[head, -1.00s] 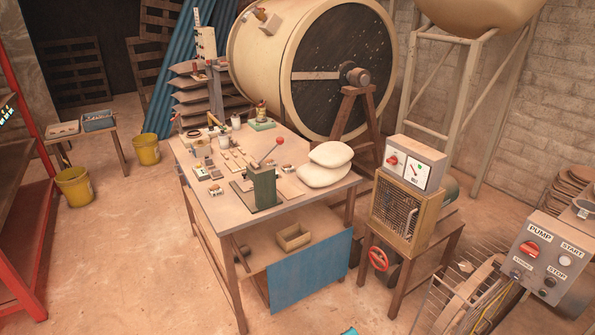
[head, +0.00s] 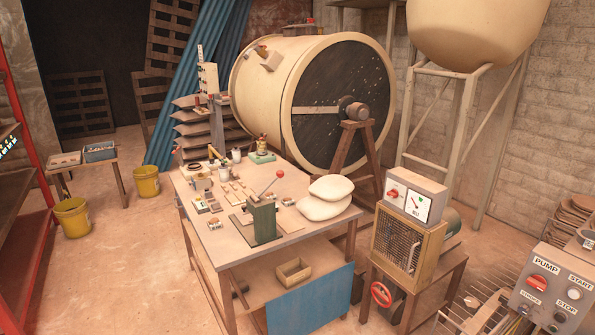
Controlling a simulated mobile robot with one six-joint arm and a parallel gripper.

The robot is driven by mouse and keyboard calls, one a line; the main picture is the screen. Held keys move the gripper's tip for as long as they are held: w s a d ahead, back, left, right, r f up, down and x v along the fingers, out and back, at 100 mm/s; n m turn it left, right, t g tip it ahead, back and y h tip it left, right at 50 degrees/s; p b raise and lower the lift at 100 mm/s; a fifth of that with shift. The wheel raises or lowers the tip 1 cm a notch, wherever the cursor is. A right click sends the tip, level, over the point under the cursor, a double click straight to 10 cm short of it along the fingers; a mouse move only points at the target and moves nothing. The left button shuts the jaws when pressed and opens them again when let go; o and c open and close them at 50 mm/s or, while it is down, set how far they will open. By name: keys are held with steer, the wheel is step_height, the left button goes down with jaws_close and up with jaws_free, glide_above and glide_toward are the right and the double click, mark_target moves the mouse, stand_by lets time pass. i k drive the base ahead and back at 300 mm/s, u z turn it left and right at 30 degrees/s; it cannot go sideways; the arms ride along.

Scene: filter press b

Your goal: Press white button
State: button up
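A grey control box (head: 551,285) stands at the right edge of the head view, cut off by the bottom of the picture. Its white button (head: 573,294) sits under the START label, at the box's right side. A black button (head: 560,317) is under the STOP label below the white one. Another small knob is at the lower left of the panel. My gripper is not in view.
A workbench (head: 290,250) with tools and white sacks stands in the middle. A wooden-framed unit with a meter box (head: 416,192) stands between bench and control box. Wire racks (head: 470,308) lie beside the control box.

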mark_target(574, 293)
steer(key=u, duration=1.4)
steer(key=k, duration=0.1)
steer(key=z, duration=2.9)
